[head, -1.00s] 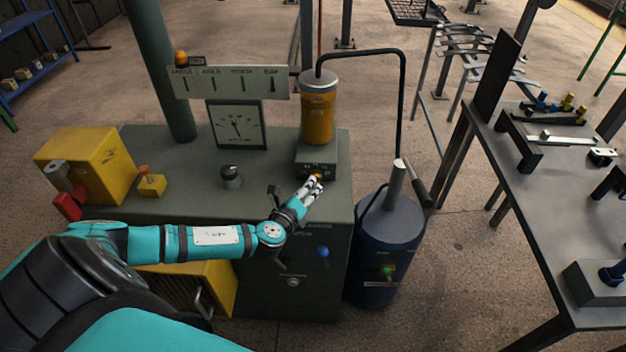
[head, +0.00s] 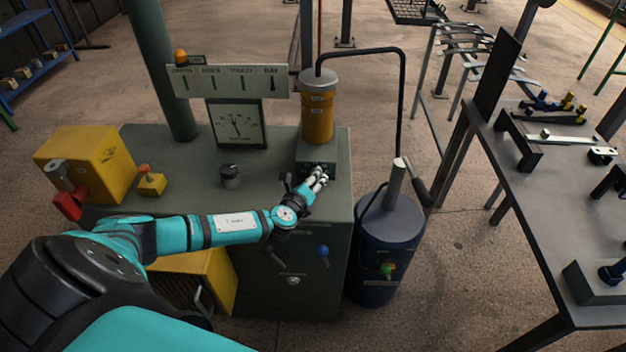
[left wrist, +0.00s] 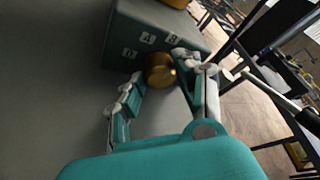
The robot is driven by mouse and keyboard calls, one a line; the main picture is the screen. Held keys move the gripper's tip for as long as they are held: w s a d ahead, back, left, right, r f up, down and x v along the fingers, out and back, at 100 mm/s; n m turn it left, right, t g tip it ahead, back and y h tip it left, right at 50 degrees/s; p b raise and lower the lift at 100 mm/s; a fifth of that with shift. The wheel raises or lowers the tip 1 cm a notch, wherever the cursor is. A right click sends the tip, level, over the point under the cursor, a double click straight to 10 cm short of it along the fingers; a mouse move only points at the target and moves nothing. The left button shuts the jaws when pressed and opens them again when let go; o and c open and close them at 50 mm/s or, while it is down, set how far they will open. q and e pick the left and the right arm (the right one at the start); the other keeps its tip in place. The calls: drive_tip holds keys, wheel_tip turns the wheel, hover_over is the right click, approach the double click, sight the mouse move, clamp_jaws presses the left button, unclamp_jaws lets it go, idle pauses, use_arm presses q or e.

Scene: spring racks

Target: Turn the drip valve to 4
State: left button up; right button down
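The drip valve shows as a round brass knob (left wrist: 160,70) on the front of a small dark box (head: 316,155) under the yellow cylinder (head: 317,112). Small white number plates sit on the box around the knob in the left wrist view (left wrist: 148,38); their digits are too small to read surely. My left gripper (head: 320,177) is at the box front, and in the left wrist view (left wrist: 160,77) its fingers are spread on either side of the knob. The right finger is very close to it; contact is unclear. In the head view the gripper hides the knob. My right gripper is out of view.
A blue tank (head: 385,250) stands right of the bench. A grey worktable (head: 545,210) is further right.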

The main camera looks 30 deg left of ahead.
use_arm(q)
drive_tip(key=shift+r+p, duration=0.15)
drive_tip(key=shift+p, duration=0.45)
drive_tip(key=shift+c, duration=0.3)
drive_tip(key=m+p, duration=0.1)
drive_tip(key=p, duration=0.1)
drive_tip(key=m+g+y+p, duration=0.1)
drive_tip(key=p, duration=0.2)
drive_tip(key=m+g+p, duration=0.1)
drive_tip(key=p, duration=0.1)
drive_tip(key=shift+d+r+m+y, duration=0.15)
drive_tip(key=shift+r+m+y, duration=0.1)
drive_tip(key=shift+m+y, duration=0.05)
drive_tip(key=shift+w+m+y+p, duration=0.1)
drive_tip(key=shift+m+y+p, duration=0.2)
drive_tip(key=shift+m+p, duration=0.35)
drive_tip(key=shift+f+m+g+y+p, duration=0.2)
drive_tip(key=shift+m+g+y+p, duration=0.25)
drive_tip(key=shift+p, duration=0.35)
drive_tip(key=o, duration=0.9)
drive_tip(key=shift+c, duration=0.2)
